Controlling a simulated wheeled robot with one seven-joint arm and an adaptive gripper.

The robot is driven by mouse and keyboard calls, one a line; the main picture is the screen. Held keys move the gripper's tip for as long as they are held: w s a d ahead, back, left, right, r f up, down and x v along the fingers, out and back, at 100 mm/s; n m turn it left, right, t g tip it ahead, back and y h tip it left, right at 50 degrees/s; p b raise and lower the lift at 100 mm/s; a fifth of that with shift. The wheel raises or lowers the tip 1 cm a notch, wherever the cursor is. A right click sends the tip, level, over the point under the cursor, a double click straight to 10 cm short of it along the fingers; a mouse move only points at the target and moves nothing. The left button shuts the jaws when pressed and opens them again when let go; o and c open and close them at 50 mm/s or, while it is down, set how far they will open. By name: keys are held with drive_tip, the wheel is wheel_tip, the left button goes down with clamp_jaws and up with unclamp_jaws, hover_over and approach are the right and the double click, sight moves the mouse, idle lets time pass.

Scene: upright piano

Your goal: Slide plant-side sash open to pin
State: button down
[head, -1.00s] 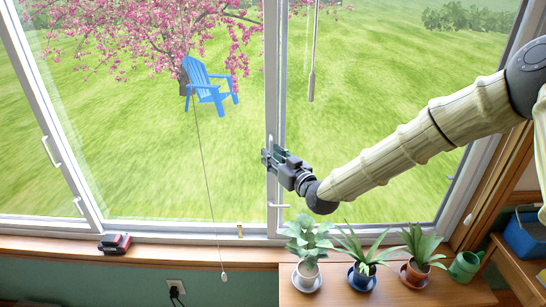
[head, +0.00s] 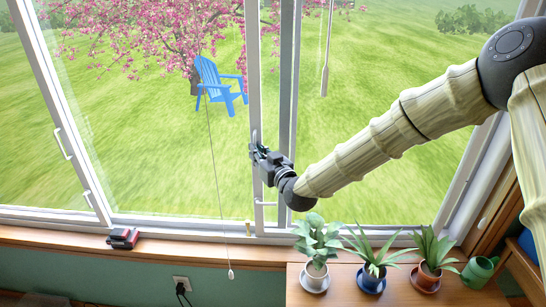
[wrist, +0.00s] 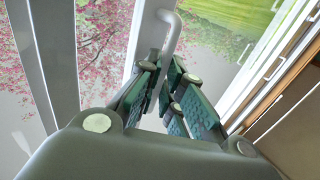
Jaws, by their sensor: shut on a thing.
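The plant-side sash's white upright stile (head: 256,90) stands left of a second upright (head: 288,110), with a strip of lawn showing between them. My gripper (head: 256,152) is at this stile about mid-height, its arm coming from the right. In the wrist view my gripper (wrist: 172,92) has its green-padded fingers closed around a white bar handle (wrist: 172,35). The small brass-coloured pin (head: 248,228) stands on the bottom track, just left of the stile's foot. I cannot tell whether they touch.
Three potted plants (head: 318,250) stand on a wooden table at lower right, beside a green watering can (head: 478,270). A dark red object (head: 123,238) lies on the sill (head: 60,238). A cord with a white pull (head: 231,274) hangs left of the pin.

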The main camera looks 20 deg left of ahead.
drive_tip(key=shift+s+a, duration=0.25)
drive_tip(key=shift+a, duration=0.55)
drive_tip(key=c, duration=1.6)
unclamp_jaws()
drive_tip(key=shift+o, duration=0.2)
drive_tip(key=shift+d, duration=0.15)
drive_tip(key=v, duration=1.1)
drive_tip(key=shift+s+d, duration=0.3)
